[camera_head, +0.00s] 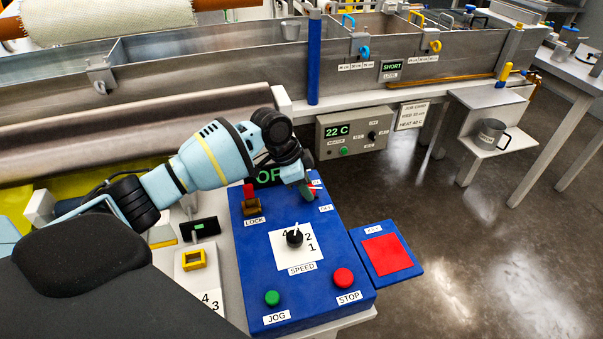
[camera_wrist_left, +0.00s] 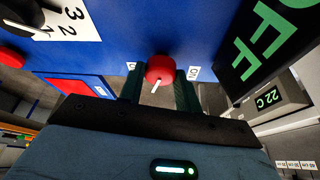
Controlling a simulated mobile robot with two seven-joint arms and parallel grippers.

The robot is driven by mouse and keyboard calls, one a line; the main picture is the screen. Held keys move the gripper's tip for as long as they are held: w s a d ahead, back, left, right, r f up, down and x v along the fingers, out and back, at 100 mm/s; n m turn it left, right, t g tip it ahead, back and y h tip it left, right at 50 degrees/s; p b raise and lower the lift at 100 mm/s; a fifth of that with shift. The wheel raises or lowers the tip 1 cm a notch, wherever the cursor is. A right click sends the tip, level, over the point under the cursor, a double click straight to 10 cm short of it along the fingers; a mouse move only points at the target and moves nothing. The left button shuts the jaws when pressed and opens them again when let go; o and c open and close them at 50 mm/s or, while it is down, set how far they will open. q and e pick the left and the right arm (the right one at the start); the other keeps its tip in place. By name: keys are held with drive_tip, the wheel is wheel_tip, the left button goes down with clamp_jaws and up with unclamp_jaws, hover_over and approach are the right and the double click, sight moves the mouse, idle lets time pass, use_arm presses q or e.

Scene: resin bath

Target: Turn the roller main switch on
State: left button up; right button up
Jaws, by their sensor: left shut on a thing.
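The main switch is a red round knob (camera_wrist_left: 160,68) with a white pointer mark, on the blue control panel (camera_head: 335,268). In the head view a bit of its red (camera_head: 311,193) shows at the panel's upper right. My left gripper (camera_wrist_left: 159,88) has its two dark green fingers on either side of the knob and is shut on it. In the head view the gripper (camera_head: 308,188) partly hides the switch. Small labels stand on both sides of the knob, partly covered. The display (camera_wrist_left: 265,35) reads OFF in green. My right gripper is not in view.
The panel also carries a LOCK switch (camera_head: 251,206), a black SPEED knob (camera_head: 294,238), a green JOG button (camera_head: 272,298) and a red STOP button (camera_head: 343,278). A heater box (camera_head: 352,134) showing 22 C hangs behind. A red pad (camera_head: 386,254) lies to the right.

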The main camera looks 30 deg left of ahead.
use_arm(q)
drive_tip(key=n+p, duration=0.2)
drive_tip(key=n+t+y+p, duration=0.1)
drive_tip(key=n+p, duration=0.1)
drive_tip(key=r+n+y+p, duration=0.1)
drive_tip(key=n+p, duration=0.1)
drive_tip(key=n, duration=0.1)
drive_tip(key=shift+d+t+p, duration=0.25)
drive_tip(key=shift+t+p, duration=0.15)
drive_tip(key=shift+f+n+y+p, duration=0.15)
drive_tip(key=shift+n+y+p, duration=0.25)
drive_tip(key=shift+n, duration=0.5)
drive_tip(key=shift+f+n+y, duration=0.2)
drive_tip(key=shift+n+y, duration=0.3)
drive_tip(key=shift+n, duration=0.7)
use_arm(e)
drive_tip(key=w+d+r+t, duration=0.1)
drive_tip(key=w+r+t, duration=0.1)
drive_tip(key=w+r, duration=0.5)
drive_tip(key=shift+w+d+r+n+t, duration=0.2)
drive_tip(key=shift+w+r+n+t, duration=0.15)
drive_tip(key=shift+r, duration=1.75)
use_arm(q)
drive_tip(key=o, duration=1)
drive_tip(key=shift+s+f, duration=0.1)
drive_tip(key=shift+c, duration=0.2)
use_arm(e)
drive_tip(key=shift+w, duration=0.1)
